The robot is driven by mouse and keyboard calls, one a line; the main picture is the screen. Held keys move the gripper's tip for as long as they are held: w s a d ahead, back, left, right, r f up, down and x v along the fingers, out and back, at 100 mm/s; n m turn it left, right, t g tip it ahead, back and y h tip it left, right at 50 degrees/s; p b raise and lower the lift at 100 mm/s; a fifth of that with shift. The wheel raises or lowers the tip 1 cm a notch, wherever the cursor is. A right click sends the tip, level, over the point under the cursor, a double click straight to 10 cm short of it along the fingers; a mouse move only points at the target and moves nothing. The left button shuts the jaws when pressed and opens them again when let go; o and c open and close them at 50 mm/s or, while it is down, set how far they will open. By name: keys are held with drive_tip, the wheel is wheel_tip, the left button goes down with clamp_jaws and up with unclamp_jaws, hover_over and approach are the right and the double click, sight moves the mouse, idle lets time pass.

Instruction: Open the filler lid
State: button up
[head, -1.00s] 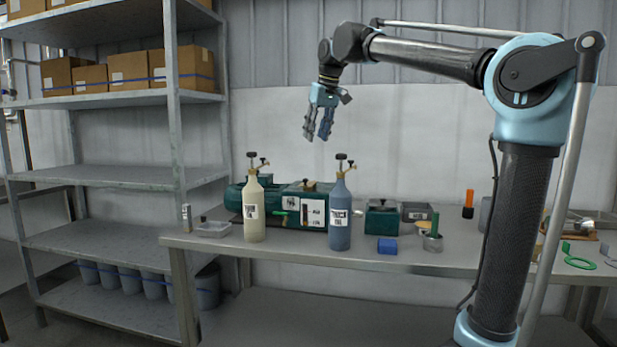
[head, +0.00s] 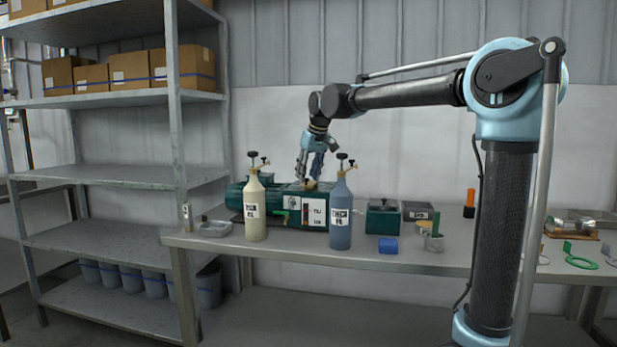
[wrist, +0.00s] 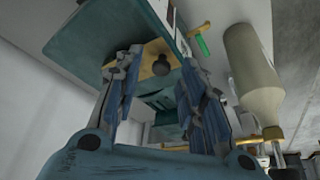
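The green pump-like machine (head: 277,197) lies on the bench behind two bottles. My gripper (head: 309,178) points down at the machine's top. I cannot tell whether either finger touches the lid. The lid's hinge and seat are hidden.
A cream bottle (head: 255,212) and a blue-grey bottle (head: 341,215) with valve tops stand in front of the machine. The cream one shows close by in the wrist view (wrist: 252,72). A blue block (head: 388,245) and a small green box (head: 382,219) are to the right.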

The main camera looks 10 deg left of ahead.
drive_tip(key=shift+w+a+f, duration=0.1)
drive_tip(key=shift+f, duration=0.2)
drive_tip(key=shift+c, duration=0.4)
clamp_jaws()
drive_tip(key=shift+a+r, duration=0.1)
